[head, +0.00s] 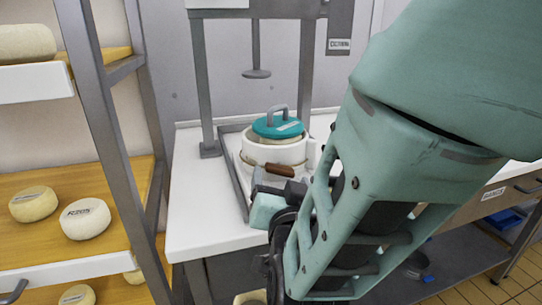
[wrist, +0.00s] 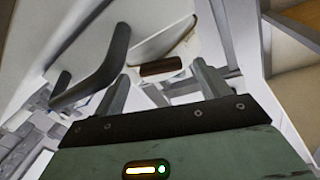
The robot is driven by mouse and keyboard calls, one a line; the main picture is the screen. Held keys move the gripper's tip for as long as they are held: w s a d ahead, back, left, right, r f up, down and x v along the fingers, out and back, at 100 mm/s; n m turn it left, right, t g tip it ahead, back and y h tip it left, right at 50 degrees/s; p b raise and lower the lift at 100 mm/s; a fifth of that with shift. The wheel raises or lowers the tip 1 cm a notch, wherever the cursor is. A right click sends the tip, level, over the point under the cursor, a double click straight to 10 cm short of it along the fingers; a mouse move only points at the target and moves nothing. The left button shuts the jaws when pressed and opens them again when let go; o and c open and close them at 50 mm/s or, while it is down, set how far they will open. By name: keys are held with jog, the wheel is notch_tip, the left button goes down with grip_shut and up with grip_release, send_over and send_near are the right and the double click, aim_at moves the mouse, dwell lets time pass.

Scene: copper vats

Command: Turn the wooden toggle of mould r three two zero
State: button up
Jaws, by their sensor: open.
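The white mould (head: 275,152) stands on the press tray, with a teal lid (head: 278,127) on top. Its brown wooden toggle (head: 280,170) is on the front side, lying nearly level. No mould number is readable. My gripper (head: 273,190) is just in front of the toggle, partly hidden by my own arm. In the wrist view the toggle (wrist: 161,66) shows between the two open fingers of my gripper (wrist: 160,76), against the white mould wall (wrist: 172,47). I cannot tell whether the fingers touch it.
A metal press frame (head: 203,85) stands around the mould, its plunger (head: 257,73) above the lid. Shelves with cheeses (head: 85,218) are at the left. The white worktop (head: 195,215) is clear left of the tray. A dark bar (wrist: 100,70) lies near the left finger.

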jog(key=shift+w, duration=0.85)
jog(key=c, duration=1)
jog(key=n+p, duration=0.2)
jog(key=shift+r+p, duration=0.25)
jog(key=shift+p, duration=0.05)
jog(key=shift+f+n+p, duration=0.2)
jog(key=shift+n+p, duration=0.25)
jog(key=shift+n, duration=0.45)
jog(key=o, duration=1)
